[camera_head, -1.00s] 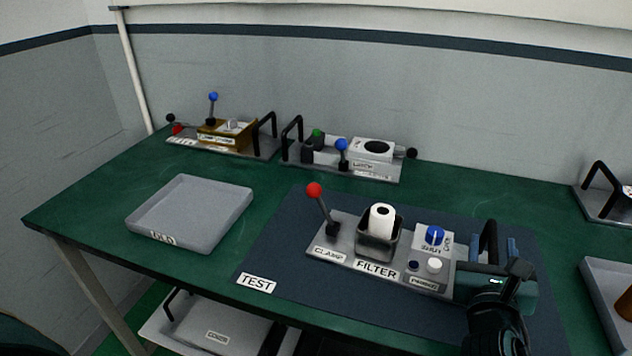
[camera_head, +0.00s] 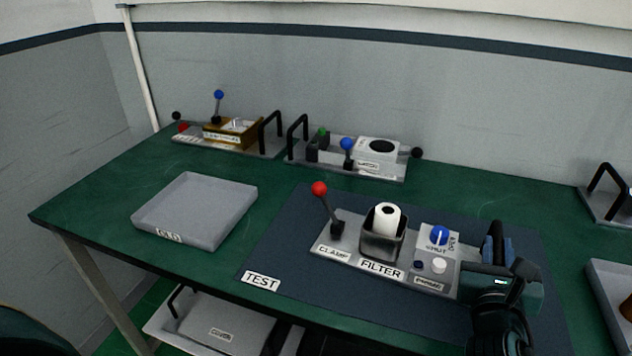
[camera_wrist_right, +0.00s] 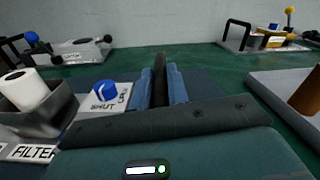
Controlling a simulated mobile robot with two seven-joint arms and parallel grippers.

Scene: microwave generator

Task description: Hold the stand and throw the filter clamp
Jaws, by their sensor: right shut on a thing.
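The filter stand (camera_head: 342,252) is a grey plate on the dark TEST mat (camera_head: 290,235). Its clamp lever (camera_head: 325,208) has a red ball on top and leans up to the left, above the CLAMP label. A white filter roll (camera_head: 386,217) sits upright in the dark square holder (camera_head: 382,243) on the plate. A blue knob (camera_head: 439,236) is on the white block marked SHUT and OPEN. My right gripper (camera_head: 493,246) is shut on the stand's black handle at the plate's right end; the handle (camera_wrist_right: 159,80) shows between the blue fingers in the wrist view. My left gripper is not in view.
An empty grey OLD tray (camera_head: 196,208) lies to the left. Two other stands with blue-ball levers (camera_head: 219,95) (camera_head: 347,144) stand at the back. Another tray (camera_head: 605,290) is at the right edge. Green table is clear between.

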